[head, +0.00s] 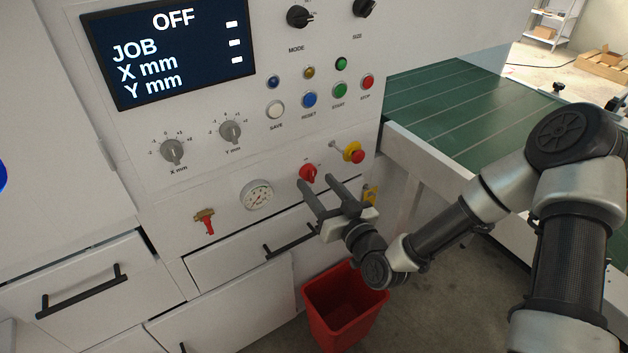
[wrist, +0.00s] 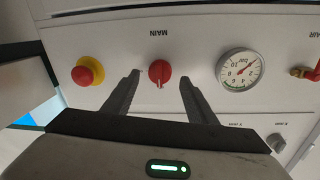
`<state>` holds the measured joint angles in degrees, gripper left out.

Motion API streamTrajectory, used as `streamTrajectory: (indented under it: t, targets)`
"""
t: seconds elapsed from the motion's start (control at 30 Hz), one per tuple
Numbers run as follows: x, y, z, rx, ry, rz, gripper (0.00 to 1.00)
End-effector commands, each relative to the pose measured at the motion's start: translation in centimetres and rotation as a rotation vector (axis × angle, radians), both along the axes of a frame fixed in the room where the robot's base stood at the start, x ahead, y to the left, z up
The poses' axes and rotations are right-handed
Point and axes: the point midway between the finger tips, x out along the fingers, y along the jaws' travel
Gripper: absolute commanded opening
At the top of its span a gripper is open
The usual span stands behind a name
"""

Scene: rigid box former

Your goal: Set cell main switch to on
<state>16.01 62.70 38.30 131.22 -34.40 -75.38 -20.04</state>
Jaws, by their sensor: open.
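The main switch is a red rotary knob (head: 308,173) on the lower front of the white machine panel. In the wrist view the red knob (wrist: 159,72) sits under the label MAIN, which appears upside down. My gripper (head: 317,184) is open in front of the knob, with its fingers pointing at the panel. In the wrist view the two fingertips (wrist: 159,77) stand on either side of the knob with gaps, and I see no contact. The display (head: 168,50) reads OFF at its top, with JOB, X mm and Y mm below.
A yellow and red emergency button (head: 354,153) is right of the knob. A pressure gauge (head: 257,195) and a red-handled valve (head: 206,221) are to its left. A drawer handle (head: 291,241) and a red bin (head: 343,306) are below. A green conveyor (head: 460,110) extends right.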

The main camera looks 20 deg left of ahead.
Motion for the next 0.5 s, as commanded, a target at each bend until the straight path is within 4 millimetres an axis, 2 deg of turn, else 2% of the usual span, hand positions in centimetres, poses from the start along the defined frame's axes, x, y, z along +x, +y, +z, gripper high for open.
streamTrajectory:
  t: [0.2,0.5]
  targets:
    - [1.7,1.7,0.0,0.000,0.000,0.001,0.52]
    - [2.0,2.1,0.0,-0.001,0.001,0.001,0.52]
